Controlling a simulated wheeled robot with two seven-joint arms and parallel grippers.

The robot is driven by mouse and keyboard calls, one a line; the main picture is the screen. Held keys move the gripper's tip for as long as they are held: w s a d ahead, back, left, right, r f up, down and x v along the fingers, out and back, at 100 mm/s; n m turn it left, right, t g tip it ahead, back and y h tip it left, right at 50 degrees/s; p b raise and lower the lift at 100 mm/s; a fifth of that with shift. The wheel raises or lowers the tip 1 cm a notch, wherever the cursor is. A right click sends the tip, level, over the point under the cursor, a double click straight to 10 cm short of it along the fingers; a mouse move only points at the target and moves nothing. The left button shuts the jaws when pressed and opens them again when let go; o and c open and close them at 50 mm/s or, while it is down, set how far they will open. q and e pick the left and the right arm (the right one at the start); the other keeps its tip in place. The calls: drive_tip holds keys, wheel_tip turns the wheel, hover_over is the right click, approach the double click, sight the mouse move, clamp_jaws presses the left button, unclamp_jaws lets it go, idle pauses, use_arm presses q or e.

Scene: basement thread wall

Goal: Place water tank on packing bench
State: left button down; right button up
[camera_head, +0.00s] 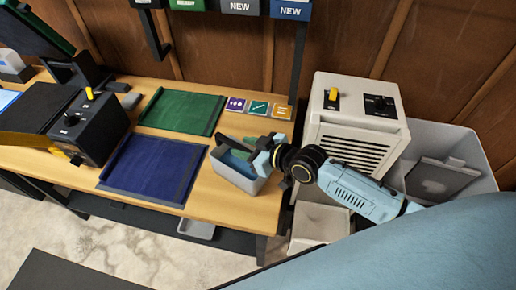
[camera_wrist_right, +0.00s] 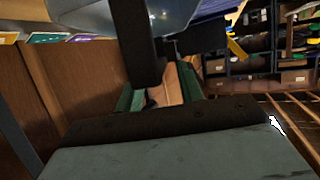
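A small grey-white open tank (camera_head: 241,184) with blue inside is at the right end of the wooden packing bench (camera_head: 160,86). It appears to be over the bench top; I cannot tell whether it rests on it. My left gripper is not in view.
A blue mat (camera_head: 150,168) and a green mat (camera_head: 183,111) lie left of the tank. A black machine (camera_head: 92,128) stands further left. A white grilled unit (camera_head: 355,112) stands right of the bench, before a grey bin (camera_head: 470,146). Labelled cards (camera_head: 258,107) line the back.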

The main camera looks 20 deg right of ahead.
drive_tip(key=v, duration=1.2)
drive_tip(key=shift+p, duration=0.3)
drive_tip(key=shift+w, duration=0.1)
drive_tip(key=shift+f, duration=0.1)
